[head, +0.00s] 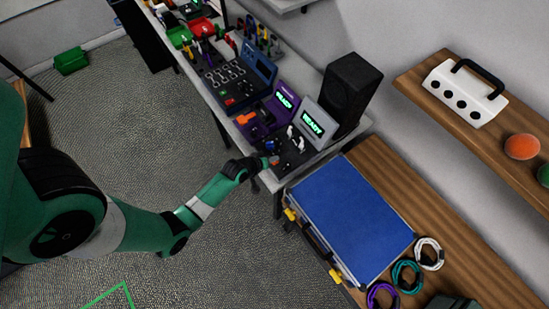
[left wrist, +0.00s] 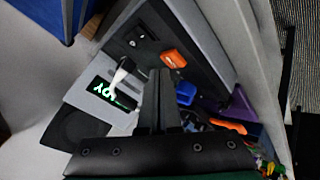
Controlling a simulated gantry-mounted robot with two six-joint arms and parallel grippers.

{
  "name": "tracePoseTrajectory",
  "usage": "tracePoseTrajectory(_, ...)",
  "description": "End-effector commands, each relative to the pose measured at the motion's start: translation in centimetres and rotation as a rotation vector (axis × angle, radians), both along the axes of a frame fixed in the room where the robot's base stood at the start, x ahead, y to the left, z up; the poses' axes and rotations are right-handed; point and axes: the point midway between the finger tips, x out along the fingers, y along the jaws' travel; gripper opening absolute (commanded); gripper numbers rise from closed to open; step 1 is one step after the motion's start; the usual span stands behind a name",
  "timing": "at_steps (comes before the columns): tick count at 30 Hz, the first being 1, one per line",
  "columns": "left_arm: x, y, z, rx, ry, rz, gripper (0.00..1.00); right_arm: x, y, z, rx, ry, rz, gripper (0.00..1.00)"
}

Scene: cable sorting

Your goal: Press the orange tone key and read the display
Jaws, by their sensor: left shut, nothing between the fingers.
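The grey tester (head: 313,122) stands on the bench with its display lit, reading READY in green. In the left wrist view its display (left wrist: 112,93) shows sideways and partly covered. An orange key (left wrist: 175,60) lies on its dark panel, beside a blue key (left wrist: 180,88); the orange key also shows small in the head view (head: 275,160). My left gripper (left wrist: 160,72) is shut and empty, its tips close to the orange key in that view; I cannot tell whether they touch. In the head view the left gripper (head: 258,174) is at the panel's front edge. My right gripper is not in view.
A purple tester (head: 285,98) with a lit READY display and an orange part (head: 245,118) stands beside it. A black speaker (head: 349,87) stands behind. A blue case (head: 349,218) and coiled cables (head: 407,276) lie at the right.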

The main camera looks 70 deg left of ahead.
Motion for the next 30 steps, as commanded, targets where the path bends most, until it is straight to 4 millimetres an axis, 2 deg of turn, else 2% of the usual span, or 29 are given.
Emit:
tracePoseTrajectory(3, 0.01, 0.00, -0.58, 0.000, 0.000, 0.000, 0.00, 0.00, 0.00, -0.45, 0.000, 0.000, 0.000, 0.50)
tracePoseTrajectory(30, 0.01, 0.00, -1.20, 0.000, 0.000, 0.000, 0.00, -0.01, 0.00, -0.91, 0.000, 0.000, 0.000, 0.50)
